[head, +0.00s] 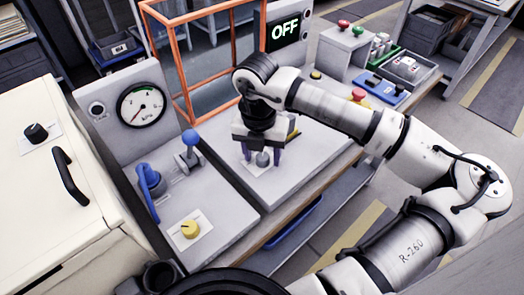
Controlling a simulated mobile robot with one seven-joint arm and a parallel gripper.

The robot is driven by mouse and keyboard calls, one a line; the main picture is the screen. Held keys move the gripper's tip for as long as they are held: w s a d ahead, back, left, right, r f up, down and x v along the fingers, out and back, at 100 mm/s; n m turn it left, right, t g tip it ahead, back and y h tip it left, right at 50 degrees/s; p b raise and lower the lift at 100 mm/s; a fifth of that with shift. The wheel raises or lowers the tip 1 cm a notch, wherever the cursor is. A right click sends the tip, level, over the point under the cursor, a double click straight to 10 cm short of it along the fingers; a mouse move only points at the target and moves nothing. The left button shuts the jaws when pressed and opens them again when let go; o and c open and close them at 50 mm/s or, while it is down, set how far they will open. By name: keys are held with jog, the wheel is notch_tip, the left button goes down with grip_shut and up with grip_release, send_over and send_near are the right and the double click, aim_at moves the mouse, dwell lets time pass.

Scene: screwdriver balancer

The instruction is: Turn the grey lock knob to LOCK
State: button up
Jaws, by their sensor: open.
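The grey lock knob (263,159) sits on a light plate on the grey panel in the middle of the head view. My gripper (262,157) points down over it, with one dark purple finger on each side of the knob. The fingers are apart, and I cannot tell whether either touches the knob. The gripper body hides part of the panel behind it. The knob's pointer and any LOCK marking are too small to read.
Left of my gripper are a blue lever (190,150), a blue handle (150,180), a yellow knob (190,229) and a gauge (141,105). An orange frame (183,85) and an OFF display (285,31) stand behind. A red button (358,94) is at right.

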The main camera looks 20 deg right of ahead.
jog(key=c, duration=1)
jog(key=shift+f+b, duration=0.15)
jog(key=shift+b, duration=0.3)
jog(key=n+b, duration=0.2)
jog(key=b, duration=0.2)
jog(key=shift+f+n, duration=0.2)
jog(key=shift+n, duration=0.2)
jog(key=n+b, duration=0.5)
jog(key=shift+r+b, duration=0.1)
jog(key=shift+b, duration=0.2)
jog(key=n+b, duration=0.3)
jog(key=n, duration=0.2)
jog(key=shift+r+n+t, duration=0.1)
jog(key=shift+n+t, duration=0.3)
jog(key=n+b, duration=0.1)
jog(key=n, duration=0.3)
jog(key=shift+d+r+b, duration=0.1)
jog(key=shift+r+b, duration=0.05)
jog(key=shift+b, duration=0.25)
jog(key=shift+n, duration=0.3)
